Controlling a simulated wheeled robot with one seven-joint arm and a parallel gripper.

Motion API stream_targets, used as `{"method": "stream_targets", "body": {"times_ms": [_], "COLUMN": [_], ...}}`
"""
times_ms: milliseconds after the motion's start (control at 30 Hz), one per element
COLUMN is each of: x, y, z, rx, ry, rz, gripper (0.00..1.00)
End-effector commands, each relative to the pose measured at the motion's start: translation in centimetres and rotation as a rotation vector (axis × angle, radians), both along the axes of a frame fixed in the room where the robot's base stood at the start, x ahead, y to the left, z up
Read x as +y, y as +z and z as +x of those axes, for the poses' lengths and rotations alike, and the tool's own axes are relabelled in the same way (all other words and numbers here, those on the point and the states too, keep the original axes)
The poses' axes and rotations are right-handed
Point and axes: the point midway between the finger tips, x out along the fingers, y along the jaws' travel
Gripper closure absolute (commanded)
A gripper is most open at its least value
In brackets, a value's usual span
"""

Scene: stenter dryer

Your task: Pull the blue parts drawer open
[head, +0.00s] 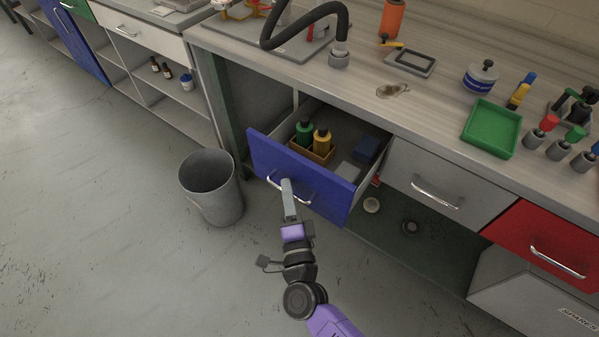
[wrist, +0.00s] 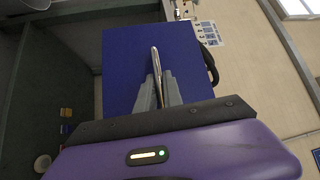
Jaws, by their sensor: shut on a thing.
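The blue parts drawer (head: 305,178) stands pulled out from under the bench, with its inside showing. In it are a green bottle (head: 304,133) and a yellow bottle (head: 321,142) in a small brown box, and a dark blue box (head: 366,150). My gripper (head: 288,186) is at the drawer's metal handle. In the wrist view, my gripper (wrist: 157,88) has its two grey fingers closed around the handle bar (wrist: 156,62), against the blue drawer front (wrist: 125,65). The fingers partly hide the handle.
A grey bin (head: 212,190) stands on the floor just left of the drawer. A grey drawer (head: 440,188) and a red drawer (head: 548,240) are shut on the right. A green tray (head: 491,130) and bottles stand on the bench. Floor in front is clear.

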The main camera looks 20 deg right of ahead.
Motion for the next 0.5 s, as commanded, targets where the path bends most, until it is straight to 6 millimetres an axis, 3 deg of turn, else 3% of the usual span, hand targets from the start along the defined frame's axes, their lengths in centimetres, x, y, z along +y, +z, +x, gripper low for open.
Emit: {"method": "stream_targets", "body": {"times_ms": [200,500], "x": [2.3,3.8], "y": [-0.1,-0.2], "z": [-1.8,-2.9], "rx": [0.004,0.003], "ry": [0.000,-0.002], "rz": [0.000,0.000], "gripper": [1.00,1.00]}}
